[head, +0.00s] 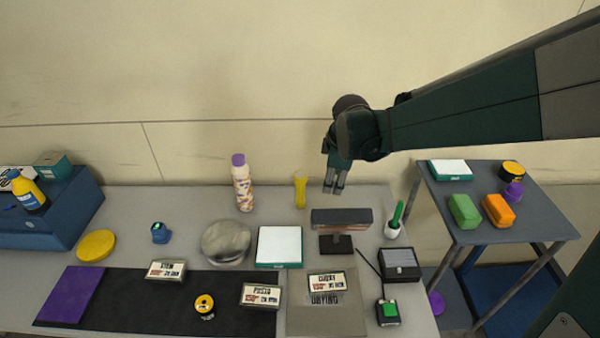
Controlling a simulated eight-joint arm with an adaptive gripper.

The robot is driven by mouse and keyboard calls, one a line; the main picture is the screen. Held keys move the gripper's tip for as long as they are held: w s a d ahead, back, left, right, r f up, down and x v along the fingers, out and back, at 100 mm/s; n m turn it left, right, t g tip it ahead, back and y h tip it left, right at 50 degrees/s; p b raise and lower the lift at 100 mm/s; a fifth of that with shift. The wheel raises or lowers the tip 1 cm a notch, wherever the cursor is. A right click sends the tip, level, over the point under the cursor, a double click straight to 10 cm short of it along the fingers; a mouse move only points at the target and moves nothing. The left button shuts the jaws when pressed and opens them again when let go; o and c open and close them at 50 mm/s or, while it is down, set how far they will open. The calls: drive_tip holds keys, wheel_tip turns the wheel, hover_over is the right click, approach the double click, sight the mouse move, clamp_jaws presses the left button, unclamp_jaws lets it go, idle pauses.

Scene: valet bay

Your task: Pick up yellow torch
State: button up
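A slim yellow object, which looks like the yellow torch (300,190), stands upright near the back edge of the grey counter (385,205). My gripper (334,190) hangs fingers-down just to the right of it, with a small sideways gap between them. Its two fingers look apart, with nothing seen between them. My arm reaches in from the upper right. How far the fingertips are above the counter is hard to tell from this view.
A white bottle with a purple cap (242,185) stands left of the torch. A dark display stand (342,220) is in front of my gripper. A green-handled brush (396,222) stands to the right. A side table (455,190) with sponges is further right.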

sight(300, 198)
drive_tip(key=w+a+f+n+g, duration=0.1)
drive_tip(key=w+a+f, duration=0.2)
drive_tip(key=w+f, duration=0.1)
drive_tip(key=w+a+f+n+g, duration=0.1)
drive_tip(key=w+a+f, duration=0.2)
drive_tip(key=w+f, duration=0.1)
drive_tip(key=w+a+f+n+g, duration=0.1)
drive_tip(key=w+a+f+n, duration=0.1)
drive_tip(key=w+a+f, duration=0.2)
drive_tip(key=shift+w+f+p, duration=0.1)
drive_tip(key=shift+f+p, duration=0.2)
drive_tip(key=shift+f, duration=0.4)
drive_tip(key=shift+a, duration=0.25)
drive_tip(key=shift+f, duration=0.15)
drive_tip(key=shift+f, duration=1.15)
drive_tip(key=shift+a+f+p, duration=0.1)
drive_tip(key=shift+f+p, duration=0.25)
drive_tip(key=shift+f, duration=2.25)
